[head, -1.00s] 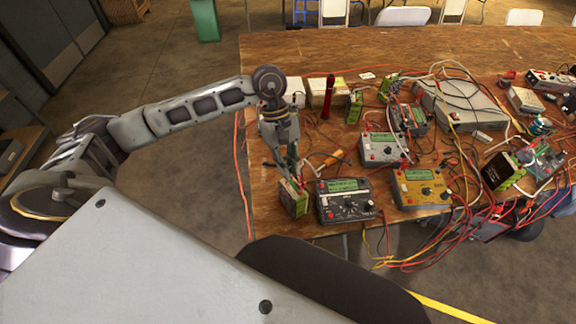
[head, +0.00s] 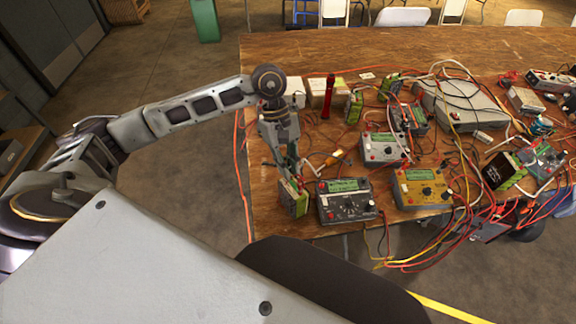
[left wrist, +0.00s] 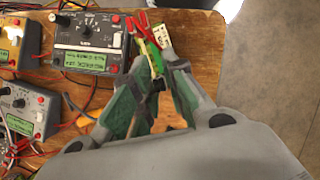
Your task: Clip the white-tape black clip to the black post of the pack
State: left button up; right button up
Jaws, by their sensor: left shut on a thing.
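The pack (head: 294,203), a small block with a green and pale label, stands near the table's front left corner. It also shows between and beyond my fingertips in the left wrist view (left wrist: 146,50). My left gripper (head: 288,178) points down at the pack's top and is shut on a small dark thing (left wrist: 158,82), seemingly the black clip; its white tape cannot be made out. Red parts (left wrist: 143,22) show at the pack's end. The fingers hide the black post, so I cannot tell whether the clip touches it. My right gripper is not in view.
A dark meter (head: 345,202) stands just right of the pack, with a yellow meter (head: 422,188) and a grey meter (head: 382,150) beyond. Loose wires cover much of the table's right side. The table's left edge (head: 250,190) is close to the pack.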

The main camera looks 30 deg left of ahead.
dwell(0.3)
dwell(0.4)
pick_arm(q)
jog(key=o, duration=0.9)
jog(key=shift+c, duration=0.2)
jog(key=shift+o, duration=1)
jog(key=shift+r, duration=0.1)
jog(key=shift+r+p, duration=1.3)
jog(key=shift+r, duration=2.4)
